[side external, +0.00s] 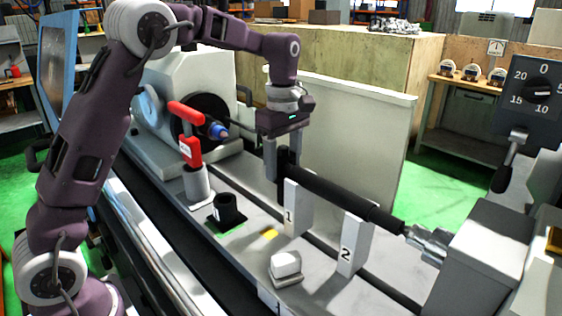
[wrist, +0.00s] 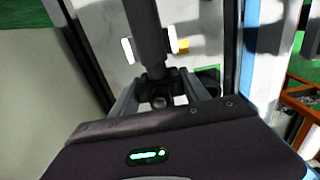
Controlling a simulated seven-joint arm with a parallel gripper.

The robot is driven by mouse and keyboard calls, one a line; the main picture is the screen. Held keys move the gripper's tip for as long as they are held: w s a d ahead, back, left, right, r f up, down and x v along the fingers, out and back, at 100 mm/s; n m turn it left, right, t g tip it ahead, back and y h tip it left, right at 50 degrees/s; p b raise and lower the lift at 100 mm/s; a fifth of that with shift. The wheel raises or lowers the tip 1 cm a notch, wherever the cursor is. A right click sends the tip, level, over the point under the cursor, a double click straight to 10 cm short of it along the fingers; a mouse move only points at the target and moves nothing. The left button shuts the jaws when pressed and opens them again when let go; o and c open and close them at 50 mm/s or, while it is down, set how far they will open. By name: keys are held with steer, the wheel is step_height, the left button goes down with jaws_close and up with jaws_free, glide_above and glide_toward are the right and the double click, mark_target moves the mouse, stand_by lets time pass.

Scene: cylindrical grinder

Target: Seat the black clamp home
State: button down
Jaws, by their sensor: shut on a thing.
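The black clamp (side external: 283,183) is at the left end of the long dark shaft (side external: 335,195), beside the white post marked 1. It also shows in the wrist view (wrist: 157,88), in line with the shaft (wrist: 147,40). My gripper (side external: 277,165) points down and is shut on the clamp, with one finger on each side of it in the wrist view (wrist: 158,98). The fingers partly hide the clamp, and I cannot tell how far it is on the shaft.
The shaft lies across white posts marked 1 (side external: 292,215) and 2 (side external: 353,248). A red-handled lever (side external: 188,130) and the blue-tipped spindle (side external: 216,131) stand to the left. A black cup (side external: 228,210) and a white block (side external: 286,265) are in front. A pale panel (side external: 350,140) stands behind.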

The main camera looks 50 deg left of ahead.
mark_target(286, 149)
steer(key=shift+d, duration=0.4)
steer(key=shift+c, duration=2.3)
jaws_free()
step_height(286, 149, up, 6)
steer(key=shift+r, duration=0.6)
steer(key=s+d+r+m+t, duration=0.1)
steer(key=s+r+m+t, duration=0.15)
steer(key=s+m, duration=0.4)
steer(key=s+d+r+m+t, duration=0.1)
steer(key=s+r+m, duration=0.2)
steer(key=s, duration=0.7)
steer(key=s+f+m+t, duration=0.1)
steer(key=s+f+m, duration=0.3)
steer(key=s, duration=0.2)
steer(key=s+d+f+m+t, duration=0.1)
steer(key=s+f+m, duration=0.2)
steer(key=s, duration=0.3)
steer(key=shift+s+d+f+m, duration=0.25)
steer(key=shift+s+f+m, duration=0.15)
steer(key=shift+m, duration=0.35)
